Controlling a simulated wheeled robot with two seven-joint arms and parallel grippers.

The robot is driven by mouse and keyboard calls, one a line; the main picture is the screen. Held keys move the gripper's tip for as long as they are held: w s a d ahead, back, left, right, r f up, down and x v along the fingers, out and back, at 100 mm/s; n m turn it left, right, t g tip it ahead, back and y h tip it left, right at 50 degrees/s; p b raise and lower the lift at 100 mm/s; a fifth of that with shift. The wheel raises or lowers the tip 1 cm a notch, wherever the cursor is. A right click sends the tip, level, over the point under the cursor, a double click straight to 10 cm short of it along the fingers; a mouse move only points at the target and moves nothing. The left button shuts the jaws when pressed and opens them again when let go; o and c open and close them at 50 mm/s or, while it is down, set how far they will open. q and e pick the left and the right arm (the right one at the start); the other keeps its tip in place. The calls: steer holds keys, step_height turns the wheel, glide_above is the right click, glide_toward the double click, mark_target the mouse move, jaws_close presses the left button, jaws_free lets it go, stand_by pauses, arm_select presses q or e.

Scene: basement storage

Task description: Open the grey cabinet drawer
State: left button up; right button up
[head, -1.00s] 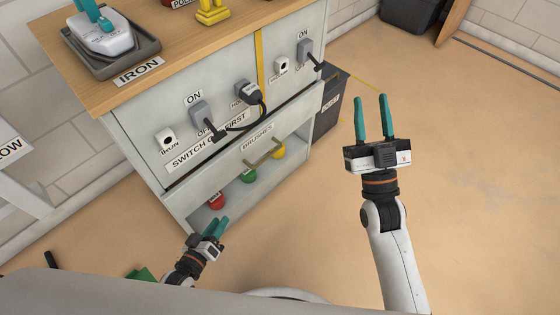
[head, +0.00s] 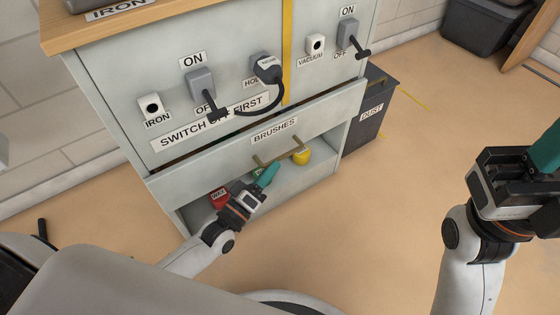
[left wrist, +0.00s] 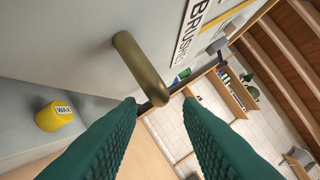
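The grey cabinet drawer (head: 215,160) carries a BRUSHES label and a brass bar handle (head: 299,142). A narrow dark gap runs above its front. My left gripper (head: 270,174) is just below and in front of the handle. In the left wrist view the handle (left wrist: 138,66) lies ahead, with its near end towards the space between the two spread teal fingers (left wrist: 160,125). The fingers are open and empty; I see no grip on the bar. My right gripper (head: 548,152) is at the right edge, away from the cabinet, its fingers partly cut off.
Above the drawer, the cabinet panel (head: 130,80) has switches and a black plug (head: 266,68) with a hanging cable. Red (head: 219,197) and yellow (head: 301,156) tins stand on the open shelf below. A DUST bin (head: 372,115) stands at right. The floor in front is clear.

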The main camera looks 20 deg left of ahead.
mark_target(280, 157)
arm_select(q)
steer(key=shift+b+x, duration=0.5)
steer(key=shift+x, duration=1.75)
jaws_close()
